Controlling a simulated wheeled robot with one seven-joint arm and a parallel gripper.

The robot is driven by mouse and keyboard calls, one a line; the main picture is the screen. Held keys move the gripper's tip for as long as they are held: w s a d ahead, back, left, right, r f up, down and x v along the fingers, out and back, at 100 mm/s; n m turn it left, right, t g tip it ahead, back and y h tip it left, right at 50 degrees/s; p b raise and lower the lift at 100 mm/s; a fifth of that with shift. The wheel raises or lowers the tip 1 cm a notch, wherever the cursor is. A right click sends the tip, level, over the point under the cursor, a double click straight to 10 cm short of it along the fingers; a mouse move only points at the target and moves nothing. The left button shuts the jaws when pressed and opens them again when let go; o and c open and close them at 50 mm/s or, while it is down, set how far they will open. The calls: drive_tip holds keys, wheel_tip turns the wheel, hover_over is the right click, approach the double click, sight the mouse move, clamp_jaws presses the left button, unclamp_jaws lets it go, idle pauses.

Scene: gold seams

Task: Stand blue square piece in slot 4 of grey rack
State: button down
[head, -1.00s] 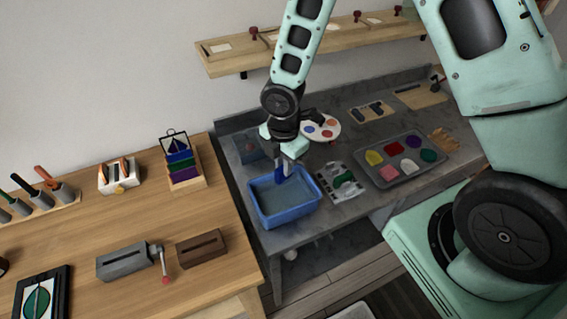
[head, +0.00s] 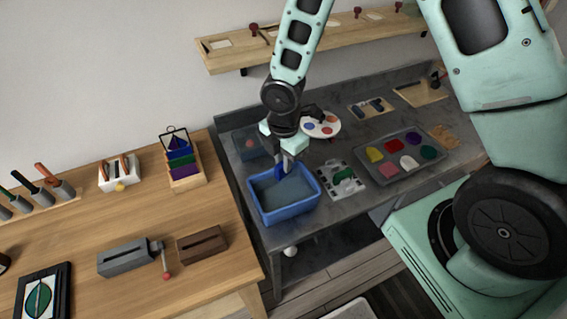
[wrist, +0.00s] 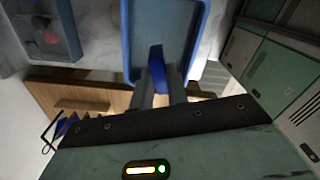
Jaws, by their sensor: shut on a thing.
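My gripper (head: 286,166) is shut on a blue piece (head: 280,173) over the back part of a blue tub (head: 289,211). In the wrist view, the blue piece (wrist: 156,67) stands edge-on between the fingers (wrist: 158,88), so its full outline is hidden. The tub (wrist: 129,45) lies beyond it. A tan, wooden-looking rack (head: 188,183) stands at the left on the wooden table, holding blue, green and purple pieces in a row. I see no clearly grey rack with several slots, and slot numbers cannot be read.
A grey vise (head: 124,258) and a dark brown slotted block (head: 202,246) sit on the wooden table. A tray of coloured pieces (head: 401,160), a stencil sheet (head: 342,181) and a palette (head: 321,125) lie on the grey bench. The wooden table has bare room before the rack.

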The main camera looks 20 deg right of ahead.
drive_tip(key=shift+w+d+f+m+b, duration=0.7)
drive_tip(key=shift+d+f, duration=0.65)
drive_tip(key=shift+d, duration=1.85)
drive_tip(key=shift+w+d+f+m+b, duration=0.7)
drive_tip(key=shift+d+f, duration=0.65)
drive_tip(key=shift+d, duration=1.8)
drive_tip(key=shift+w+d+f+m+b, duration=0.7)
drive_tip(key=shift+d+f, duration=0.65)
drive_tip(key=shift+d, duration=1.85)
drive_tip(key=shift+s, duration=0.15)
drive_tip(key=shift+p, duration=0.45)
drive_tip(key=shift+f+b, duration=1.1)
drive_tip(key=shift+f, duration=0.5)
drive_tip(key=c, duration=1.3)
unclamp_jaws()
drive_tip(key=shift+r, duration=0.15)
